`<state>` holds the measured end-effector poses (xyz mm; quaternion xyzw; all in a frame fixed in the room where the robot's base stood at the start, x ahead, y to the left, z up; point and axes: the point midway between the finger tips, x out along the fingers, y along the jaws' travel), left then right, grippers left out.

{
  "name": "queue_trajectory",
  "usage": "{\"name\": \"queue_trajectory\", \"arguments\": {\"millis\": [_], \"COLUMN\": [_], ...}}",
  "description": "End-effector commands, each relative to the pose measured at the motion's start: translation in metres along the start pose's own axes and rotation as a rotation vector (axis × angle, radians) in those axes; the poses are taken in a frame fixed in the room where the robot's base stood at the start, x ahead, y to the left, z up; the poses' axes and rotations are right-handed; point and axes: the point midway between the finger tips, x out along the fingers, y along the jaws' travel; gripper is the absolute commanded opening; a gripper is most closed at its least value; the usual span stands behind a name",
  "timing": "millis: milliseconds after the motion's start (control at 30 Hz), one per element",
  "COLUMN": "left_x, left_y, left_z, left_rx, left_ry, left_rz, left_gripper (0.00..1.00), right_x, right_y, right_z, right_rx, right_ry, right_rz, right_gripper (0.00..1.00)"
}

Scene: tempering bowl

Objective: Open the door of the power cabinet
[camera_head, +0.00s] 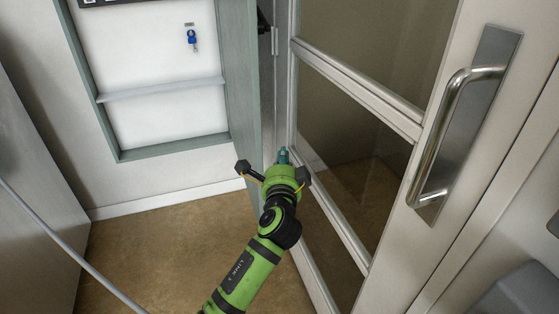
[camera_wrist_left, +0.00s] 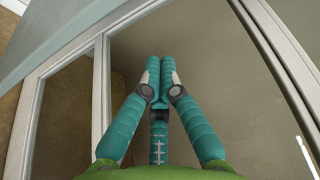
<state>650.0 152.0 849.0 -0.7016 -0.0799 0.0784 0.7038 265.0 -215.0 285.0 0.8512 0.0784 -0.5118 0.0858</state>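A shallow wall cabinet with a grey-green frame (camera_head: 172,148) is at the upper left of the head view. Its white inside shows, with a shelf and a blue key on a hook. A grey-green panel (camera_head: 238,75), which looks like its door, stands out from the frame's right side, swung open. My left gripper (camera_head: 283,155) is just right of this panel's lower end, in front of the glass door. In the left wrist view its teal fingers (camera_wrist_left: 160,72) come together at the tips with nothing visible between them. I cannot tell whether it touches the panel. My right gripper is out of view.
A glazed door with a pale frame (camera_head: 355,85) and a long metal handle (camera_head: 447,130) fills the right side. A grey surface and a cable (camera_head: 75,252) are at the left. Brown floor (camera_head: 165,240) lies open below the cabinet.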

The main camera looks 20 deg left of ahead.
Motion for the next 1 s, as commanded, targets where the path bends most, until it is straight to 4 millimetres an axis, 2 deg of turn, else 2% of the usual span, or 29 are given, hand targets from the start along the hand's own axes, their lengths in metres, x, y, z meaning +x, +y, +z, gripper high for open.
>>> {"name": "queue_trajectory", "arguments": {"millis": [100,400,467,700,1000], "left_x": [0.025,0.072,0.069,0.060,0.058], "left_y": [0.000,0.001,0.000,0.001,0.002], "left_z": [0.000,0.000,0.009,0.033,0.038], "left_rx": [-0.001,-0.002,-0.001,-0.002,-0.003], "left_ry": [0.000,0.001,-0.001,0.001,0.002], "left_rz": [-0.001,0.001,0.003,0.003,0.002], "left_gripper": [0.00,0.00,0.00,0.00,0.00], "right_x": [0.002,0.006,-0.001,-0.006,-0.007], "right_y": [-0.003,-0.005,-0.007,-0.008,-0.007], "right_z": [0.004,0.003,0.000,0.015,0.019], "right_rx": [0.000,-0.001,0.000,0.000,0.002], "right_ry": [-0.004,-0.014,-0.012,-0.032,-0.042], "right_rz": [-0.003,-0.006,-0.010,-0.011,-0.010], "right_gripper": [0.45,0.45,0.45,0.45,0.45]}}
